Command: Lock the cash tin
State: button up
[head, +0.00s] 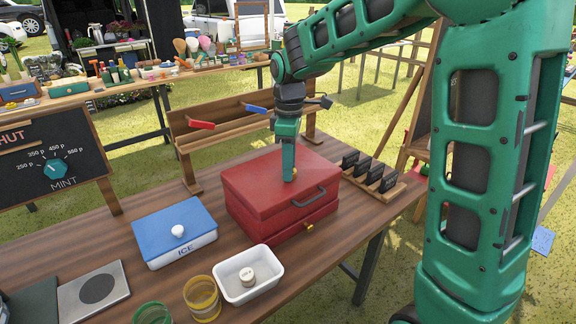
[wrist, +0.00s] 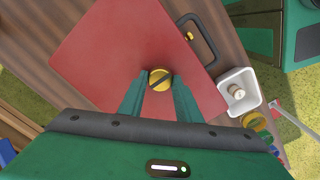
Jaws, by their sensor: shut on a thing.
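The red cash tin (head: 270,188) stands on the wooden table with its lid down. It fills the middle of the wrist view (wrist: 110,55). A round brass lock knob (wrist: 160,79) with a dark slot sits on top of the lid. My gripper (head: 289,174) points straight down onto the lid. In the wrist view its two fingers (wrist: 158,92) are on either side of the knob, shut on it. The slot runs diagonally in the wrist view. A dark handle (head: 308,196) and a small brass piece (head: 310,226) are on the tin's front.
A blue-lidded ICE box (head: 175,230) stands left of the tin. A white tray (head: 248,290) with a small round item is in front. Black tags (head: 368,172) on a wooden rack stand close right. A wooden rail (head: 230,128) stands behind. Glass jars (head: 202,298) are at the front edge.

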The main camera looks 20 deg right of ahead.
jog(key=shift+w+d+r+n, duration=0.1)
jog(key=shift+w+d+n, duration=0.05)
jog(key=shift+n, duration=0.15)
jog(key=o, duration=1.1)
jog(key=shift+d, duration=0.1)
jog(key=shift+c, duration=0.2)
notch_tip(320, 180, up, 11)
jog(key=shift+f, duration=0.2)
